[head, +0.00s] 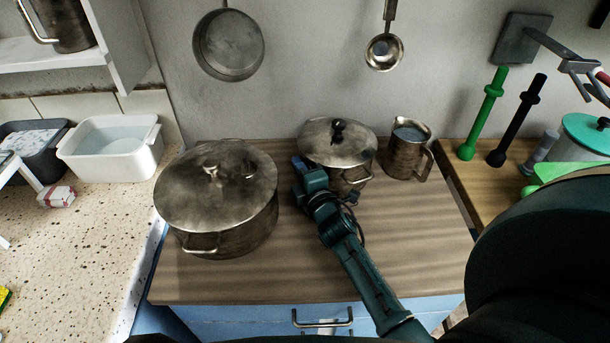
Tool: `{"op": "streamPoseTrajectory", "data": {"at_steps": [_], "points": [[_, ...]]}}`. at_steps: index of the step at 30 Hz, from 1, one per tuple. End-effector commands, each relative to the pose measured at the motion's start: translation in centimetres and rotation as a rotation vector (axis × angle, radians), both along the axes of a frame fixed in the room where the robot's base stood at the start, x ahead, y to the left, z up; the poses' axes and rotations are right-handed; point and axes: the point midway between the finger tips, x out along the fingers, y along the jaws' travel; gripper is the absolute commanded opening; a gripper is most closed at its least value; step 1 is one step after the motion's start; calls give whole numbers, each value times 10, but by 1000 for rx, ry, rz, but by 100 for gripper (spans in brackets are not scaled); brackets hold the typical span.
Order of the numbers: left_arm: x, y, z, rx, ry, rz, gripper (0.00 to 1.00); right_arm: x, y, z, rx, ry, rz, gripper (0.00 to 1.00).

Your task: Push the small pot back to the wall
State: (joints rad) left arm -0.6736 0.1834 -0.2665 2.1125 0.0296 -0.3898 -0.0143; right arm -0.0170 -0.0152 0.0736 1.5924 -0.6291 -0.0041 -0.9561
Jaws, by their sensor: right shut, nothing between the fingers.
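The small pot (347,154) is metal with a lid and a dark knob, and stands upright at the back of the wooden counter, close to the wall. A handle shows on its front side. My right gripper (300,166) is shut and empty at the pot's front left side, its arm reaching in from the lower right. The gripper hides part of the pot's left side. I cannot tell whether it touches the pot. The wall (310,85) rises behind the pot; any gap there is hidden by the lid. My left gripper is not in view.
A large lidded pot (222,232) stands close on the left. A metal jug (403,158) stands just right of the small pot. A pan (228,45) and a ladle (384,52) hang on the wall. The counter's front right (425,250) is clear.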

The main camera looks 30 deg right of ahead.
Motion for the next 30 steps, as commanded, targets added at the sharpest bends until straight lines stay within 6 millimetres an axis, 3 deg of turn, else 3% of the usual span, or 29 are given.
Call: {"op": "streamPoseTrajectory", "data": {"at_steps": [11,20,30], "points": [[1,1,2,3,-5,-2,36,2,-1,0,0,1,0,0],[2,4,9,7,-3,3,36,-11,-32,1,-1,1,-1,0],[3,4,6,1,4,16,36,-11,-31,0,1,0,0,0]]}}
